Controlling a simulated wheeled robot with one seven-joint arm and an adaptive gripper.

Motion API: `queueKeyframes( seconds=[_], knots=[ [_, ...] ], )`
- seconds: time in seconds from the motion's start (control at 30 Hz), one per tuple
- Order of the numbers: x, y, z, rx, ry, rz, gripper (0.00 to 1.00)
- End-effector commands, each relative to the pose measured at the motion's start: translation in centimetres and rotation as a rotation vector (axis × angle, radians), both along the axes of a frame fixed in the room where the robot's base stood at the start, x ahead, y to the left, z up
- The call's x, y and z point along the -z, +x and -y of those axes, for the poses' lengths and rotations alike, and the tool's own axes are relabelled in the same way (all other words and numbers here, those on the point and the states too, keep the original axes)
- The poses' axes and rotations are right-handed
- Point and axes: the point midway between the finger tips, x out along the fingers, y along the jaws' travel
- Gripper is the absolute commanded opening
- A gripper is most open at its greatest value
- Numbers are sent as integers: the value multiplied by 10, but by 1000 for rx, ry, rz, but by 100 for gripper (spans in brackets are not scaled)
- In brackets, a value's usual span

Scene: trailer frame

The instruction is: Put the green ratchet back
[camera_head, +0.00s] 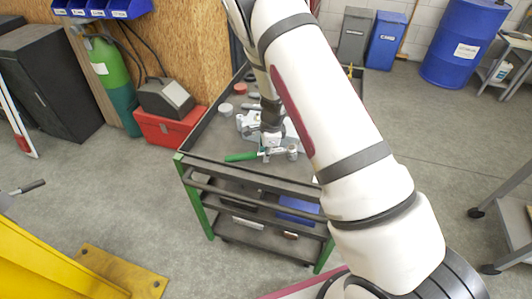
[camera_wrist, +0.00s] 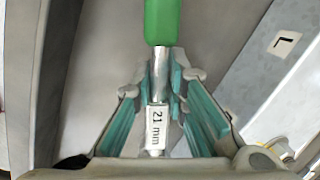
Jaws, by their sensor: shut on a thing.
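The green ratchet (camera_head: 242,156) is at the near side of the cart top in the head view, its green handle pointing left. In the wrist view its green handle (camera_wrist: 161,22) extends away at the top, and its metal shaft with a "21 mm" label runs between the fingers. My gripper (camera_head: 268,148) is shut on the shaft; its teal-padded fingers (camera_wrist: 160,82) flank it in the wrist view. The cart (camera_head: 225,170) has a dark top and green legs. I cannot tell whether the ratchet touches the top. My arm hides the cart's right part.
A small grey cylinder (camera_head: 292,152) stands just right of my gripper. Red (camera_head: 240,88) and pale round items lie farther back on the cart. A light grey surface labelled "L" (camera_wrist: 285,45) is at right in the wrist view. A blue bin (camera_head: 297,209) sits on a lower shelf.

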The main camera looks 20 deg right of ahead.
Motion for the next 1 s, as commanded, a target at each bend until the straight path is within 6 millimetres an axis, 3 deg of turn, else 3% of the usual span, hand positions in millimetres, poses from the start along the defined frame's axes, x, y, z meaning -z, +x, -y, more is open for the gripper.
queueKeyframes(
  seconds=[0.73,0.77,0.87,1.0],
  knots=[
    [11,1,0,-1,0,1,0],
    [11,1,0,-1,0,1,15],
    [11,0,0,-1,0,1,37],
    [11,0,0,-1,0,0,37]
  ],
)
